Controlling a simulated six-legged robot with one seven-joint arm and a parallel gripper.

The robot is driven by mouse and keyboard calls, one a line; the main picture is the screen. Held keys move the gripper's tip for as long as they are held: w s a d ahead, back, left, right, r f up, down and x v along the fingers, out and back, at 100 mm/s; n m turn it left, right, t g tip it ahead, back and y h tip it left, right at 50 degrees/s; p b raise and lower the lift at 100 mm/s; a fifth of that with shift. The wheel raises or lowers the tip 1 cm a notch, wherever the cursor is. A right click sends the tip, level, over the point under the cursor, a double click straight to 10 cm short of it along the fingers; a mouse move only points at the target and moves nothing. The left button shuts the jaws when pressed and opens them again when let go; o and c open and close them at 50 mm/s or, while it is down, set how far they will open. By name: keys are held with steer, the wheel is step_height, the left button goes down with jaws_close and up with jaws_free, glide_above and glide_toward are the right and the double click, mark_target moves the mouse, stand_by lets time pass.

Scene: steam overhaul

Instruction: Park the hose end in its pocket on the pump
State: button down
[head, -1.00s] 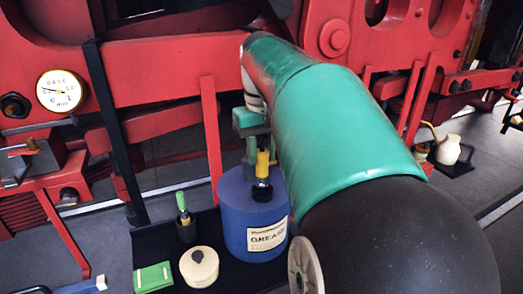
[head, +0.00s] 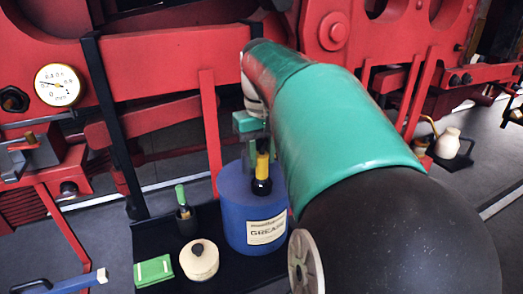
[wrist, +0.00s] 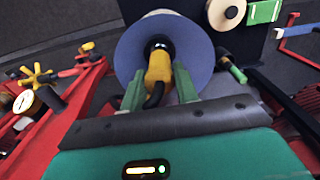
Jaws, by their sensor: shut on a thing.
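The black pocket also shows below the yellow in the head view (head: 261,187). How deep the tip sits is hard to tell. My arm hides part of the pump.
A black tray (head: 160,233) holds the pump, a green-handled tool (head: 181,195) in a dark cup, a cream round can (head: 199,262) and a green block (head: 153,270). Red locomotive frame bars and a gauge (head: 57,85) stand close behind.

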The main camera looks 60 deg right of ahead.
steer(key=shift+f, duration=0.5)
steer(key=c, duration=1)
jaws_free()
steer(key=shift+o, duration=0.2)
steer(key=shift+r, duration=0.1)
step_height(320, 180, up, 14)
steer(key=shift+f, duration=0.2)
steer(key=w+a+f+n+t, duration=0.1)
steer(key=a+f+n+t, duration=0.1)
steer(key=a+f, duration=0.9)
steer(key=w+a+f+n+t, duration=0.1)
steer(key=a+f+n+t, duration=0.2)
steer(key=a+f, duration=0.8)
steer(key=a, duration=0.8)
steer(key=shift+a+f+n+t, duration=0.15)
steer(key=shift+a+n+t, duration=0.15)
steer(key=shift+n, duration=0.1)
